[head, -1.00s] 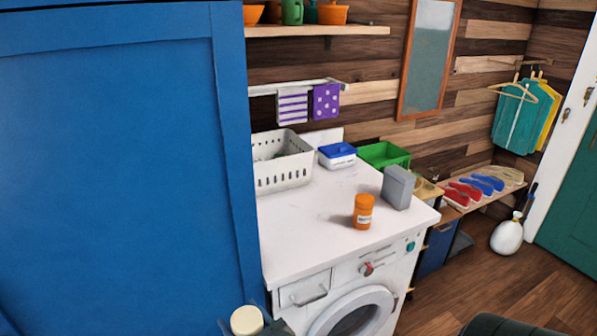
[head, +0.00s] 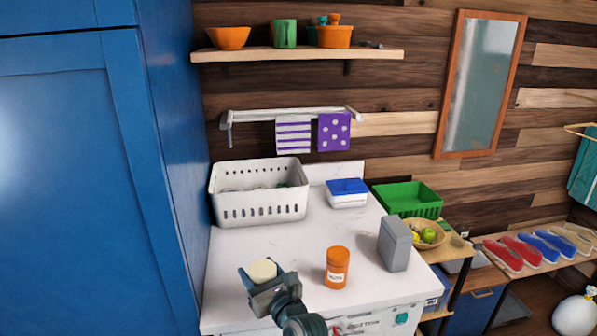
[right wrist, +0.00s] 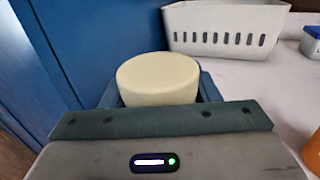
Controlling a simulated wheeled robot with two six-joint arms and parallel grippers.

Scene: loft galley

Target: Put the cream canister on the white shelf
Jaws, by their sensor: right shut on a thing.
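The cream canister (head: 263,268) sits between the fingers of my right gripper (head: 264,279), which is shut on it, over the front left of the white counter. In the right wrist view the canister's round, pale top (right wrist: 157,70) shows above the jaws; its lower part is hidden. A wall shelf (head: 350,54) hangs high at the back; it looks pale wood rather than clearly white. It bears an orange bowl (head: 228,38), a green mug (head: 284,33) and an orange pot (head: 334,36). My left gripper is not in view.
The counter (head: 285,243) holds a white basket (head: 258,194), a blue-lidded box (head: 347,192), an orange bottle (head: 337,268) and a grey block (head: 395,243). A tall blue cabinet (head: 170,150) stands at left. A towel rail (head: 285,113) hangs below the shelf.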

